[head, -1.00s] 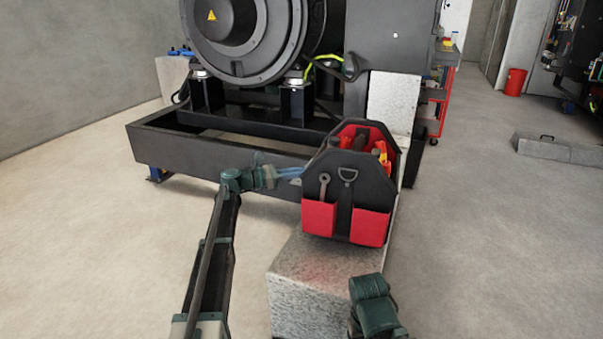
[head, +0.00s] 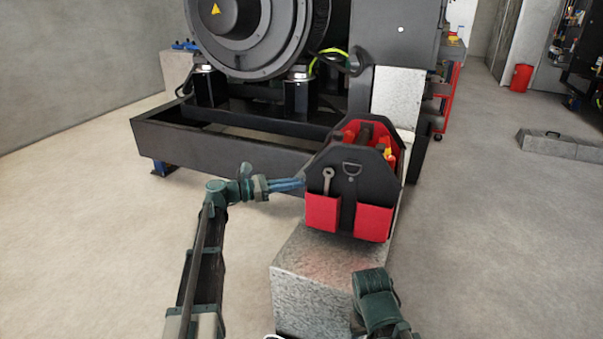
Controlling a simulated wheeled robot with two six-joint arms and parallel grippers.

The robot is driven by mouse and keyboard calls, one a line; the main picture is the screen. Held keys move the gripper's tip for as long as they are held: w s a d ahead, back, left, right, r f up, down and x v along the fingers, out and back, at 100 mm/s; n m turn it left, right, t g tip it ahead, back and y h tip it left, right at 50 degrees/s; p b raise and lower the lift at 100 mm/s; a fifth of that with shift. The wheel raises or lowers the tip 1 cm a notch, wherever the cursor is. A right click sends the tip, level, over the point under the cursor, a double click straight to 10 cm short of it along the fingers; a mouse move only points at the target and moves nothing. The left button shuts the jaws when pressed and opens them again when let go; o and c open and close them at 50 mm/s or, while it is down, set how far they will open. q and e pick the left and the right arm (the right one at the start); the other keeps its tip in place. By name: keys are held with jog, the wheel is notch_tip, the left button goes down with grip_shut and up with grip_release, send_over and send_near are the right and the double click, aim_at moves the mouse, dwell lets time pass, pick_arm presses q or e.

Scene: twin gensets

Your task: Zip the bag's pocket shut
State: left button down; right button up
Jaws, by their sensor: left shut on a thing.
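The black and red tool bag (head: 351,185) stands upright on a pale stone block, with two red front pockets and a wrench in the left one. My left gripper (head: 300,183) is at the bag's left side, its blue fingers pointing right. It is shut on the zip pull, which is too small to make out. The pocket's zip on that side is turned away from the view and hidden. A piece of my right arm shows at the bottom, but its gripper is out of the picture.
The stone block (head: 300,290) lies under and in front of the bag. A black genset frame (head: 215,160) stands close behind my left gripper. A red cart (head: 447,100) is at the back right.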

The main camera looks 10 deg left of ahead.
pick_arm(q)
jog(key=shift+s+a, duration=0.1)
jog(key=shift+s, duration=0.7)
jog(key=c, duration=1.2)
grip_release()
jog(key=v, duration=1.3)
jog(key=shift+s+a, duration=0.25)
jog(key=shift+a, duration=0.1)
